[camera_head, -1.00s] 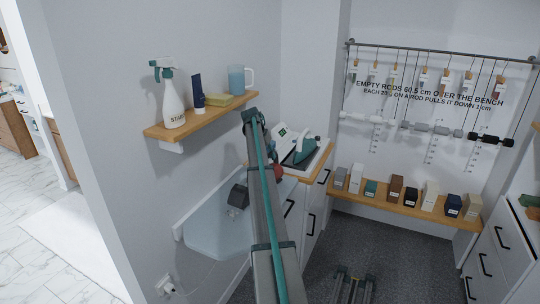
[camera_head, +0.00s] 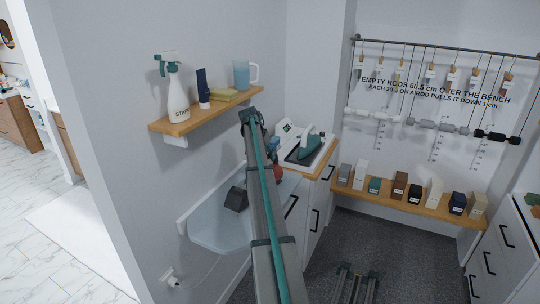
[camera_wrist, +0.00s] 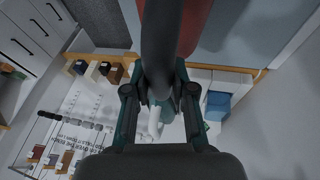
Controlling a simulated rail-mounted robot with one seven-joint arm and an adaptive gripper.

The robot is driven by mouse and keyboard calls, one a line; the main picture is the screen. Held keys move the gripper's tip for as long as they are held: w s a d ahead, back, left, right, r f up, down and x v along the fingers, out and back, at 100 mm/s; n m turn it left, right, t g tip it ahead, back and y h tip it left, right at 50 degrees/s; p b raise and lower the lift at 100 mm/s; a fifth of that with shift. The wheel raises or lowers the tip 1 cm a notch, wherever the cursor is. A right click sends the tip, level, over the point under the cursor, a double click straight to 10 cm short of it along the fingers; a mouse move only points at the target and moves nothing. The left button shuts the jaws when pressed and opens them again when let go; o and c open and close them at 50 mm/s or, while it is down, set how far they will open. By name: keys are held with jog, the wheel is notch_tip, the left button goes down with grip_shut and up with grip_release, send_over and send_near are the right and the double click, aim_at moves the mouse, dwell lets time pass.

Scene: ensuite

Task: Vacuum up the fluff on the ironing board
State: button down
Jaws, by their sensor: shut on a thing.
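The pale blue ironing board (camera_head: 215,232) stands out from the wall below the shelf, partly hidden by my arm. A dark grey block-shaped head (camera_head: 236,198), apparently the vacuum's, is over the board; I cannot tell whether it touches. A red part (camera_head: 278,174) shows just right of my arm. In the wrist view, my gripper (camera_wrist: 160,95) is shut on a dark, rounded handle (camera_wrist: 161,45), with a red body (camera_wrist: 196,25) behind it, apparently the vacuum. My fingers are hidden in the head view. I cannot make out any fluff.
A wall shelf (camera_head: 214,112) above the board holds a spray bottle (camera_head: 177,97), sponge and blue jug (camera_head: 241,75). A teal iron (camera_head: 306,147) rests on the cabinet behind. A bench (camera_head: 408,203) with several small boxes stands at the right.

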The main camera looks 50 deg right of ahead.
jog(key=shift+s+a, duration=0.25)
jog(key=shift+a, duration=0.6)
jog(key=shift+w+a, duration=0.25)
jog(key=shift+w, duration=0.6)
jog(key=w+d, duration=0.2)
jog(key=d, duration=0.5)
jog(key=w+d+b, duration=0.1)
jog(key=w+d, duration=0.1)
jog(key=d, duration=0.4)
jog(key=shift+w+d, duration=0.25)
jog(key=shift+d, duration=0.15)
jog(key=shift+r, duration=0.15)
dwell(0.4)
